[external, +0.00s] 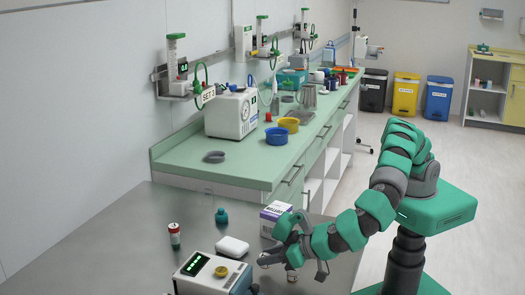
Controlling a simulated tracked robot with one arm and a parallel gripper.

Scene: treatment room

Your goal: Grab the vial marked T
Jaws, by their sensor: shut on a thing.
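My gripper (292,267) reaches down over the grey metal table (110,245) at the lower middle. It is shut on a small white and reddish vial (291,276), mostly hidden by the fingers. Whether the held vial is lifted off the table or still touches it I cannot tell. Another small vial (174,235), with a red cap and a dark band, stands upright at the left of the table. No letter T can be read on either vial at this size.
Near my gripper are a white and purple box (275,215), a white rounded case (232,246), a teal bottle (221,216) and a device with a green display (212,273). The green counter (195,170) behind holds bowls and equipment. The table's left part is clear.

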